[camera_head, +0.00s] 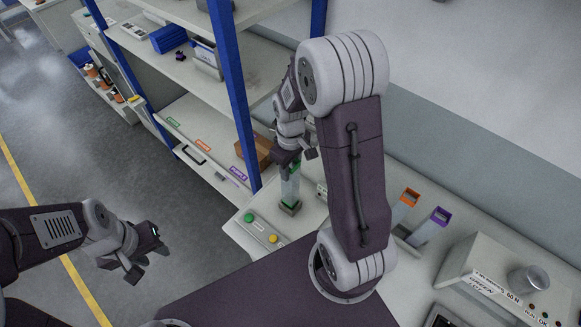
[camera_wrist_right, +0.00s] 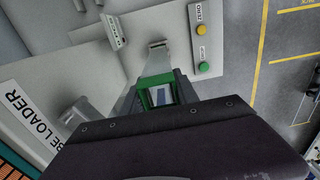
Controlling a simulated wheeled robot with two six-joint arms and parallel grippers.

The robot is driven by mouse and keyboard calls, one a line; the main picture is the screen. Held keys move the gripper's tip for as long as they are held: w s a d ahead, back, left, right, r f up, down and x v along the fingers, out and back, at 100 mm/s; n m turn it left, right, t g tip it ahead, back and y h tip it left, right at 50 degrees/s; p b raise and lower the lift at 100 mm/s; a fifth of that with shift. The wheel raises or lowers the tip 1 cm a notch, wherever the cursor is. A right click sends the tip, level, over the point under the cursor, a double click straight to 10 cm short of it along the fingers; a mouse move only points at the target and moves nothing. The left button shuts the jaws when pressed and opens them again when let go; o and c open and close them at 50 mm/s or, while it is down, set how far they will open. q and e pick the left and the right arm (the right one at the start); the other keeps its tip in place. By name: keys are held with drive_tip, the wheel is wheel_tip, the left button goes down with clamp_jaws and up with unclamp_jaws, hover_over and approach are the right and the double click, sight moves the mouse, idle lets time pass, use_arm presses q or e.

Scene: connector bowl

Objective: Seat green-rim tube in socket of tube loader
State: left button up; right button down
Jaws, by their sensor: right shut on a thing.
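The green-rim tube (camera_head: 290,187) stands roughly upright under my right gripper (camera_head: 290,167), which is shut on it near the rim. Its lower end meets a small grey block (camera_head: 290,208) on the bench; I cannot tell how deep it sits. In the right wrist view the green rim (camera_wrist_right: 146,83) lies between the gripper's fingers, with a grey metal piece (camera_wrist_right: 158,50) beyond it. A panel lettered "BE LOADER" (camera_wrist_right: 25,115) shows at lower left there. My left gripper (camera_head: 146,256) is open and empty over the floor at left.
A green button (camera_head: 248,217) and a yellow button (camera_head: 273,238) sit beside the block. An orange-rim tube (camera_head: 405,205) and a purple-rim tube (camera_head: 432,226) lean to the right of my right arm. A shelf with blue posts (camera_head: 232,90) and a cardboard box (camera_head: 255,150) stand behind.

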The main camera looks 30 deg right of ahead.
drive_tip(key=shift+f+b, duration=1.85)
drive_tip(key=shift+f, duration=0.6)
drive_tip(key=c, duration=0.8)
unclamp_jaws()
drive_tip(key=shift+c, duration=0.2)
wheel_tip(320, 180, up, 9)
drive_tip(key=shift+r+b, duration=0.1)
drive_tip(key=shift+b, duration=0.45)
